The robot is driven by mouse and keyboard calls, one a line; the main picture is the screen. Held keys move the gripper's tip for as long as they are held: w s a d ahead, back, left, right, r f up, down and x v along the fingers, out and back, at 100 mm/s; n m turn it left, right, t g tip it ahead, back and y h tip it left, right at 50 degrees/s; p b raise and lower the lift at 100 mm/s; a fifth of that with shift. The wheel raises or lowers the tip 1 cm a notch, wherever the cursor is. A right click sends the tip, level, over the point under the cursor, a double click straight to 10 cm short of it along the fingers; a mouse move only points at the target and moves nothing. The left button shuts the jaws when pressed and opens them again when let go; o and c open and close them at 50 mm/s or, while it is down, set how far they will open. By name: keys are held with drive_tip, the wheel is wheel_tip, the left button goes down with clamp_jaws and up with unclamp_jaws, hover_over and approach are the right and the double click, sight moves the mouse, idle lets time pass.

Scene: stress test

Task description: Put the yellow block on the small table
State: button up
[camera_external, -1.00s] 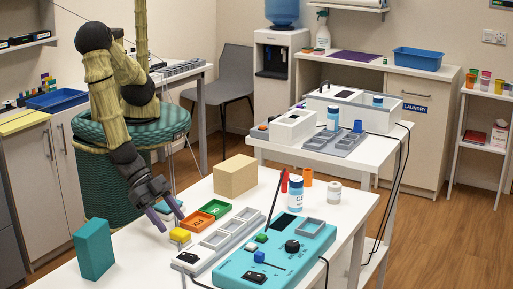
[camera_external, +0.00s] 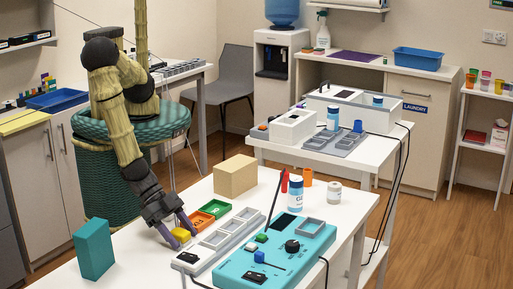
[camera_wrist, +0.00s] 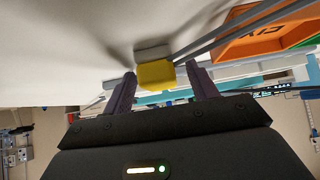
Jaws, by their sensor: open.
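The yellow block (camera_external: 181,235) sits on the white front table (camera_external: 224,185), left of the grey tray strip. In the wrist view the yellow block (camera_wrist: 155,75) shows between the fingertips, with a grey piece behind it. My gripper (camera_external: 181,231) is low over the table with its purple fingers apart, one on either side of the block. In the wrist view my gripper (camera_wrist: 162,73) is open, with a gap between the block and the right finger. I cannot tell which table is the small one; another white table (camera_external: 385,148) stands behind.
An orange tray (camera_external: 200,220) and a green tray (camera_external: 216,207) lie close to the right of the gripper. A teal block (camera_external: 94,249) stands to the left and a tan block (camera_external: 235,175) behind. A teal control panel (camera_external: 275,265) with cables fills the right side.

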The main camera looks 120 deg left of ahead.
sight(180, 231)
idle(0.3)
drive_tip(key=c, duration=1.1)
wheel_tip(180, 231, up, 10)
drive_tip(key=shift+r, duration=0.1)
